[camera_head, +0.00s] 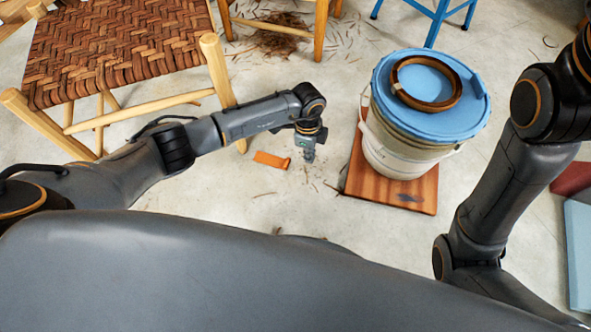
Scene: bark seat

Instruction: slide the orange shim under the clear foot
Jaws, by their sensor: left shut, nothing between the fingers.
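The orange shim (271,160) lies flat on the pale floor, apart from my left gripper. My left gripper (309,158) points down just to its right, with its small fingertips shut and empty. The woven bark-seat chair (115,45) stands at the upper left. Its nearest visible foot (241,146) is a little left of and above the shim, with a gap between them. I cannot tell whether this foot is off the floor. Another chair leg's lower end is hidden behind my left arm. My right arm shows at the right, but its gripper is out of view.
A white bucket (390,150) with a blue lid and a brown ring (427,83) stands on a reddish wooden board (418,190) right of my left gripper. Bark scraps (275,42) litter the floor behind. A blue stool (440,14) is at the top. Floor around the shim is mostly open.

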